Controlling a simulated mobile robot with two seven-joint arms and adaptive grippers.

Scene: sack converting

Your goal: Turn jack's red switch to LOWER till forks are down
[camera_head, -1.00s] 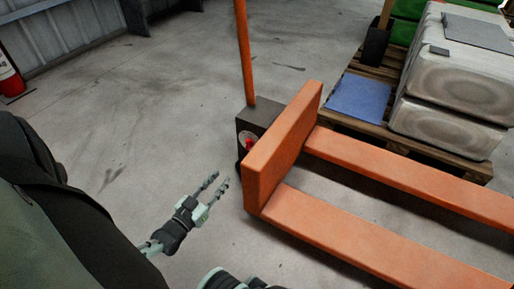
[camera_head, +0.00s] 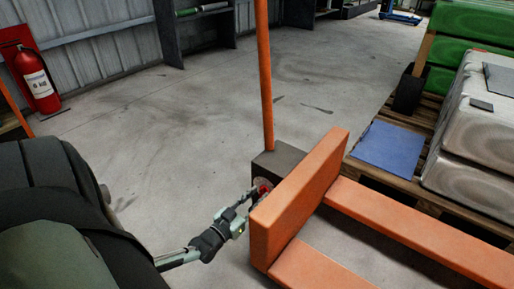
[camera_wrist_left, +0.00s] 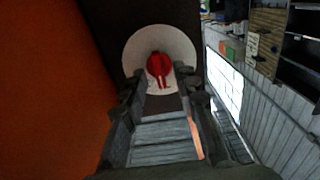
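The orange pallet jack stands at the right of the head view, with its two forks (camera_head: 420,228) pointing right and its upright handle (camera_head: 265,85) at the left. The red switch (camera_head: 262,186) is on the side of the jack's dark box (camera_head: 277,163). In the left wrist view the red switch (camera_wrist_left: 160,67) sits at the middle of a pale round dial (camera_wrist_left: 135,48); any lettering is unreadable. My left gripper (camera_head: 245,203) is open in front of the dial. Its fingertips (camera_wrist_left: 158,84) spread to either side of the switch, apparently not gripping it. My right gripper is out of view.
A wooden pallet (camera_head: 432,178) with a blue sheet (camera_head: 390,147) and pale sacks (camera_head: 470,165) stands beyond the forks. A fire extinguisher (camera_head: 38,84) is at the left wall. The orange plate (camera_wrist_left: 50,90) is close beside the left gripper. The floor behind the jack is clear.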

